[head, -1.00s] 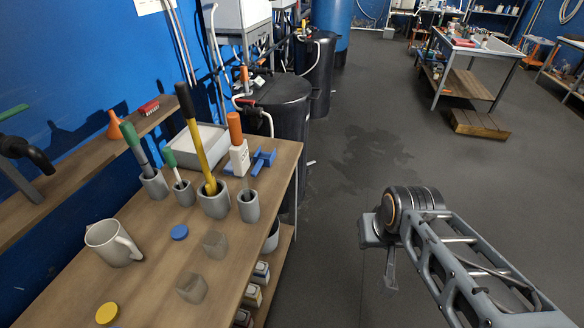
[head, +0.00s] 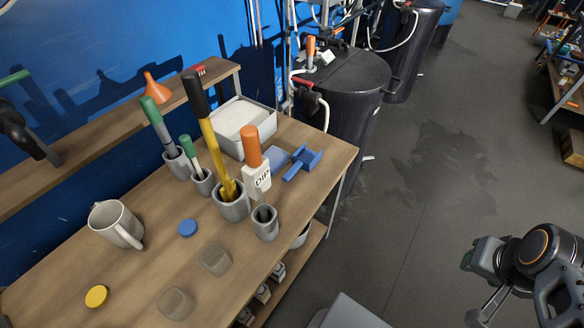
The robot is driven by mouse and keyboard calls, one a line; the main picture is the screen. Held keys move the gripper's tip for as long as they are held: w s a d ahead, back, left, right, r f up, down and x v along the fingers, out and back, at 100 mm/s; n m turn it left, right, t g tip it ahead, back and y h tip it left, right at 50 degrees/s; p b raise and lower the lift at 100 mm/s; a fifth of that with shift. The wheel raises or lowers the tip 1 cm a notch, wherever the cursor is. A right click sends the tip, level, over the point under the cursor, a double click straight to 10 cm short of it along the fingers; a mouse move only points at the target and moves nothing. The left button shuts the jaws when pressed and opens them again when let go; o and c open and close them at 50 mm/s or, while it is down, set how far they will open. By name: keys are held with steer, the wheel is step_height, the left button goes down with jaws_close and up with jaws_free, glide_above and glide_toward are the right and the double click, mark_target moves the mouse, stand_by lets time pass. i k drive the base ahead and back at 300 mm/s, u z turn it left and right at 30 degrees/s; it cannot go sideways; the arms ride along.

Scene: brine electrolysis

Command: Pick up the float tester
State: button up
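Several handled tools stand in grey cups on the wooden bench; I cannot tell for certain which is the float tester. A tool with an orange handle (head: 251,145) and a white block marked "DIP" (head: 257,180) stands at the front-right cup (head: 265,223). A yellow tool (head: 214,150) with a black grip leans in the middle cup (head: 232,208). A large green-handled tool (head: 154,115) and a small green-handled tool (head: 188,150) stand in cups behind. My gripper (head: 484,308) hangs at the lower right over the floor, away from the bench; its fingers are partly cut off.
Black drums (head: 345,95) stand beyond; floor at right is open.

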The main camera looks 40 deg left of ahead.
mark_target(256, 173)
steer(key=i, duration=1.2)
steer(key=u, duration=4)
